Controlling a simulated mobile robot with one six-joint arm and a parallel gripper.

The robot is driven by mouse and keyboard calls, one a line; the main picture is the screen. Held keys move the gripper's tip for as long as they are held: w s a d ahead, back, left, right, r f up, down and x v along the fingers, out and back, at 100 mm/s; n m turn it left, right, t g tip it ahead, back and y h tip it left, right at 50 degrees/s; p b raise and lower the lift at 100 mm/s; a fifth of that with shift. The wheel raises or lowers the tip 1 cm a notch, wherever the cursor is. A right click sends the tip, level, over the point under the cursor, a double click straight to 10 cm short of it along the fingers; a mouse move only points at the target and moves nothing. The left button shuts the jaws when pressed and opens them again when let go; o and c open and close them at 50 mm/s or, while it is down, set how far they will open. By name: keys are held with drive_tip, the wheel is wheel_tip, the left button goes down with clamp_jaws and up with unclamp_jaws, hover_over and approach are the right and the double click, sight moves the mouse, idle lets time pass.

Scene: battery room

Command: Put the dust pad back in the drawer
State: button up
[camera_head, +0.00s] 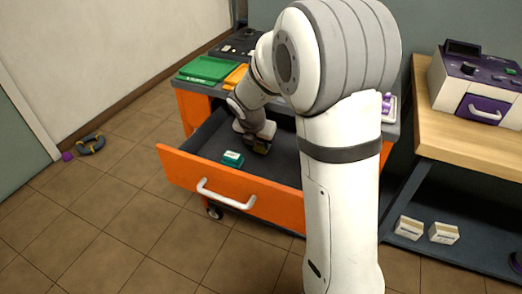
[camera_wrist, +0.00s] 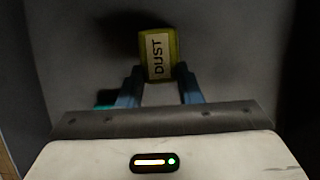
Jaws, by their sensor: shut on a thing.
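The dust pad (camera_wrist: 158,44) is a small yellow-green block with a white label reading "DUST". My gripper (camera_wrist: 159,78) is shut on it, one blue finger on each side. In the head view my gripper (camera_head: 258,146) is low inside the open drawer (camera_head: 243,196), which has an orange front and a dark grey inside. The pad is largely hidden there. I cannot tell whether it touches the drawer floor. A teal box (camera_head: 232,158) lies in the drawer, left of my gripper, near the front.
The drawer's white handle (camera_head: 226,195) faces the room. A green case (camera_head: 207,69) and an orange item (camera_head: 236,76) are on the cart top. A wooden bench (camera_head: 470,140) stands at right. A dark ring (camera_head: 91,144) lies on the floor at left. Tiled floor before the drawer is clear.

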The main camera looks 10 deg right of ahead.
sight(259, 148)
drive_tip(key=shift+f, duration=1.35)
drive_tip(key=shift+f+b, duration=0.15)
drive_tip(key=shift+b, duration=0.15)
drive_tip(key=o, duration=1)
drive_tip(key=shift+o, duration=0.2)
drive_tip(key=p+v, duration=0.3)
drive_tip(key=v, duration=0.9)
